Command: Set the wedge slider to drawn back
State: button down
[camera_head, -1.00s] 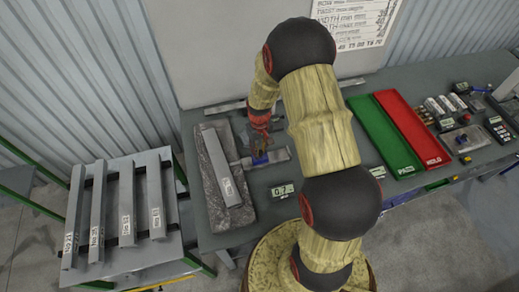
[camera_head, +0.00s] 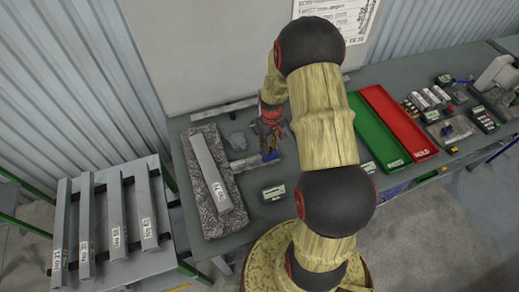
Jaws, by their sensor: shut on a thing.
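The wedge slider appears as a small blue piece (camera_head: 270,155) on a flat grey metal bar (camera_head: 240,165), beside the granite slab on the table. My gripper (camera_head: 270,144) reaches down from above and is shut on the blue piece, near the right part of the bar. The fingertips are small and partly merge with the blue piece, so the exact contact is hard to see. A long grey bar with a label (camera_head: 208,172) lies on the speckled granite slab (camera_head: 232,213) to the left.
A small display box (camera_head: 273,193) stands in front of the bar. A green tray (camera_head: 372,125) and a red tray (camera_head: 398,125) lie to the right, past my arm. A rack with several labelled bars (camera_head: 115,215) stands at left. Instruments crowd the far right.

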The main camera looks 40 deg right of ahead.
jog(key=shift+d, duration=0.1)
jog(key=c, duration=1.6)
grip_release()
jog(key=shift+d, duration=0.15)
notch_tip(320, 180, up, 12)
jog(key=shift+r, duration=0.1)
